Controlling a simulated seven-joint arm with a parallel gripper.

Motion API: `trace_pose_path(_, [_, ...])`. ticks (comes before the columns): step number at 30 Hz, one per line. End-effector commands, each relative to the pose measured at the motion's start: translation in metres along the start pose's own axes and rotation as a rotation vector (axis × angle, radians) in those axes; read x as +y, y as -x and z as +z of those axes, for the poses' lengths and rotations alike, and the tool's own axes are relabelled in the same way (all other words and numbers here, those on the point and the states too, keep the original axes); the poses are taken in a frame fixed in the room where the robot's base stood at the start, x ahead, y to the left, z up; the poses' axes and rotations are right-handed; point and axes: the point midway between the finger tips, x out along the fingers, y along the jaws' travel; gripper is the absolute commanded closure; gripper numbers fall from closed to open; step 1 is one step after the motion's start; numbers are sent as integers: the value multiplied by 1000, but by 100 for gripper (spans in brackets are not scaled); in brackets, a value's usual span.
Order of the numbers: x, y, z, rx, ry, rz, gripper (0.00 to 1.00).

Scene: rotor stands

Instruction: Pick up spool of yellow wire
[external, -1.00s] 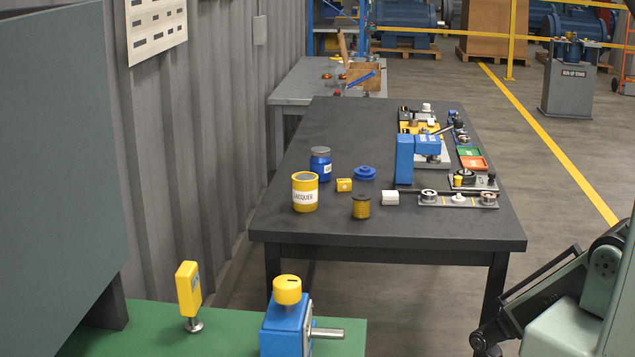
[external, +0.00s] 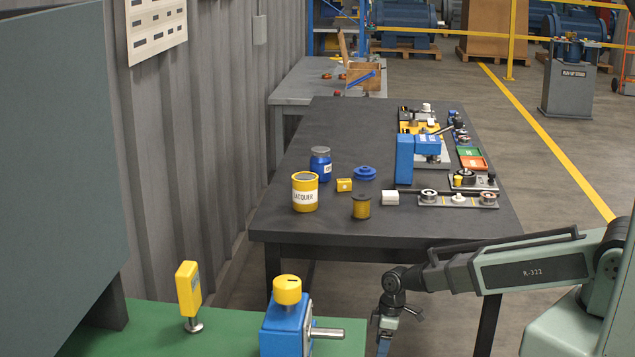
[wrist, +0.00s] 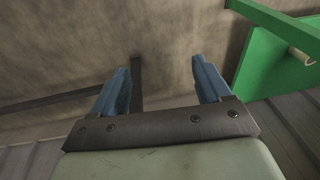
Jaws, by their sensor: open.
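The spool of yellow wire (external: 361,206) stands upright on the dark table (external: 300,226) near its front edge, left of a small white box. My gripper (external: 385,345) hangs in front of the table and below its top, well apart from the spool, with its tips near the bottom of the external view. In the wrist view my gripper (wrist: 163,85) is open, with two blue fingers spread and nothing between them. That view shows floor and a green surface; the spool is not in it.
A yellow lacquer can (external: 305,193), a blue jar (external: 321,164), a small yellow box (external: 344,185), a blue spool (external: 365,173) and the white box (external: 390,198) surround the spool. A blue press (external: 404,160) stands behind. A green bench (external: 140,335) is at front left.

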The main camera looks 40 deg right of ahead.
Motion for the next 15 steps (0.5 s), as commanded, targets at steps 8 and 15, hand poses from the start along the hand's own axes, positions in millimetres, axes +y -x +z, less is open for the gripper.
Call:
trace_pose_path(8, [-10,60,-115,171,246,55,23])
trace_pose_path(15, [-33,123,-205,311,453,114,23])
